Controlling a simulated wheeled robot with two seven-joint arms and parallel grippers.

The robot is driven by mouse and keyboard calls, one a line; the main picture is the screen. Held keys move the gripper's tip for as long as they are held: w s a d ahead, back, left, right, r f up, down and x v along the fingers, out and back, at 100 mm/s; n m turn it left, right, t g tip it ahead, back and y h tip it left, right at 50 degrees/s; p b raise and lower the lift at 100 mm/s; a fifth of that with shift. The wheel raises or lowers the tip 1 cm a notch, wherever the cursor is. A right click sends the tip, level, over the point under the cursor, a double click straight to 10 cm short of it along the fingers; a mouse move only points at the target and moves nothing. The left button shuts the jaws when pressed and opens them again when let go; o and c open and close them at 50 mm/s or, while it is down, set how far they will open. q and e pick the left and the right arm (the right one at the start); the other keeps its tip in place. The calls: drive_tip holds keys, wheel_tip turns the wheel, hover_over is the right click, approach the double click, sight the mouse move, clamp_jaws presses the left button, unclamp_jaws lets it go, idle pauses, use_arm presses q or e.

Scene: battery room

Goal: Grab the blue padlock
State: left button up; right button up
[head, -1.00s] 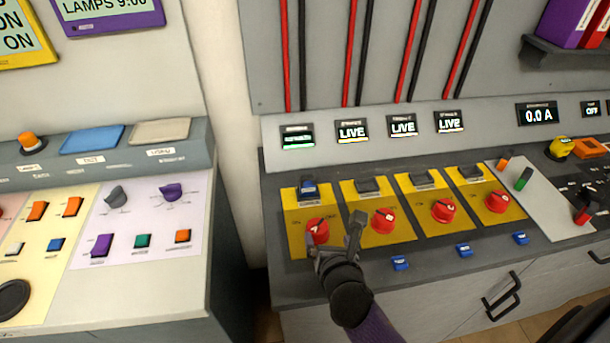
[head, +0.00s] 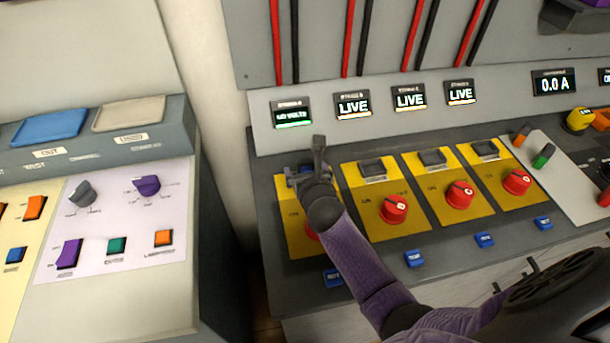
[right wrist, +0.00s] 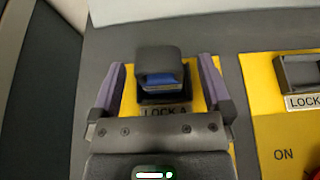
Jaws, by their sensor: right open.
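The blue padlock (right wrist: 162,79) sits in the dark holder marked LOCK A on the leftmost yellow plate. In the right wrist view its blue face shows below a dark grey top. In the head view my right gripper (head: 304,165) covers most of this spot. My right gripper (right wrist: 160,88) is open, with one purple-and-grey finger on each side of the padlock. I cannot tell whether either finger touches it. My left gripper is in neither view.
Red knobs (head: 394,208) and empty dark lock holders (head: 432,158) stand on the yellow plates to the right. Blue switches (head: 415,259) line the front. A display (head: 292,114) above the padlock reads NO VOLTS. A second console (head: 120,240) stands left, across a gap.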

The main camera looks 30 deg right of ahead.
clamp_jaws()
idle(0.3)
drive_tip(key=shift+r, duration=0.1)
